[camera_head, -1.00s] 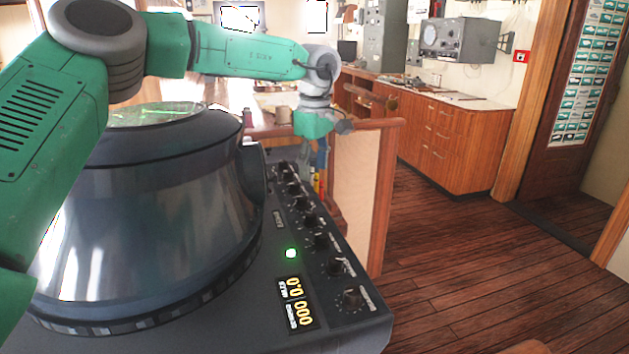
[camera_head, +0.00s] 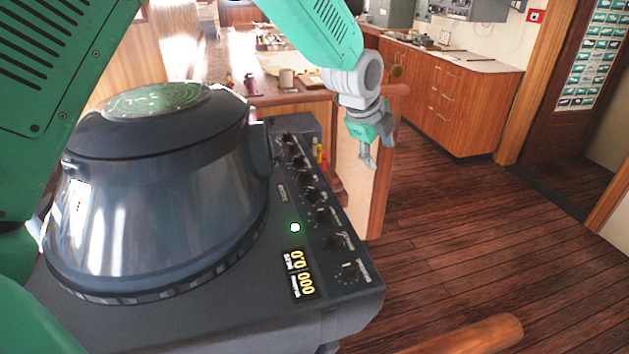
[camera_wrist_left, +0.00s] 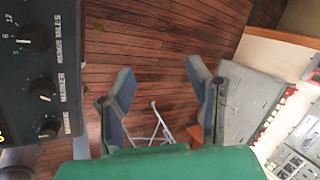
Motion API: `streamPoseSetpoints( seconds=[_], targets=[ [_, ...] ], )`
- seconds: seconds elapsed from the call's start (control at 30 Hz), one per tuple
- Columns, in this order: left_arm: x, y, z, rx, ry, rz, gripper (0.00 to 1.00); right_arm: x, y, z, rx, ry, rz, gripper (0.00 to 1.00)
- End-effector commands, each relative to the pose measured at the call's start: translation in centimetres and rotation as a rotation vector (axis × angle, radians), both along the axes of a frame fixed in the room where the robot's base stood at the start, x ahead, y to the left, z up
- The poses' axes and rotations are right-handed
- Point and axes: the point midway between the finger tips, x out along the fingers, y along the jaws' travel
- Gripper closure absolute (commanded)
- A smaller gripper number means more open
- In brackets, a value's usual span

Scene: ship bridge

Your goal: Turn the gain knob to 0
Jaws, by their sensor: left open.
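A row of black knobs (camera_head: 311,193) runs along the sloped panel (camera_head: 335,226) of the radar console. I cannot read which one is the gain knob. In the left wrist view, knobs labelled range miles (camera_wrist_left: 34,39), marker (camera_wrist_left: 42,91) and probably bearing (camera_wrist_left: 48,129) show at the left edge. My left gripper (camera_head: 368,157) is to the right of the panel, apart from the knobs, pointing down. In the left wrist view its two fingers (camera_wrist_left: 158,84) are spread with nothing between them. My right gripper is not in view.
The big round radar hood (camera_head: 165,195) fills the left of the console. A lit display (camera_head: 300,273) and a light (camera_head: 295,227) sit beside the knobs. A wooden partition (camera_head: 375,190) stands behind the panel.

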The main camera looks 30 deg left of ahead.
Motion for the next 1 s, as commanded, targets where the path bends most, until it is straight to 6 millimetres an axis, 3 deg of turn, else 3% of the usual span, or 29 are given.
streamPoseSetpoints(
  seconds=[0.03, 0.13, 0.2, 0.33, 0.57, 1.0],
  targets=[
    [-1.7, 1.7, -0.2, 0.126, 0.065, -0.077, 0.55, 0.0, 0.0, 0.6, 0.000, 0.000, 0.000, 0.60],
    [-4.5, 5.2, -0.6, 0.343, 0.182, -0.199, 0.55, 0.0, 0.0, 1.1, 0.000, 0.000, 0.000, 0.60],
    [-5.7, 7.2, -0.5, 0.451, 0.244, -0.251, 0.55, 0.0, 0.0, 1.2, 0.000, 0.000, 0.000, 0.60],
    [-6.8, 9.2, -0.2, 0.553, 0.304, -0.297, 0.55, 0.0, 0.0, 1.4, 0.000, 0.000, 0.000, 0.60],
    [-6.5, 10.2, -2.4, 0.566, 0.315, -0.304, 0.55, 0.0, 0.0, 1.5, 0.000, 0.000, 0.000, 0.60],
    [-4.5, 12.9, -10.6, 0.564, 0.310, -0.303, 0.55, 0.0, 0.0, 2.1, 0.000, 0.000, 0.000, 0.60]
  ],
)
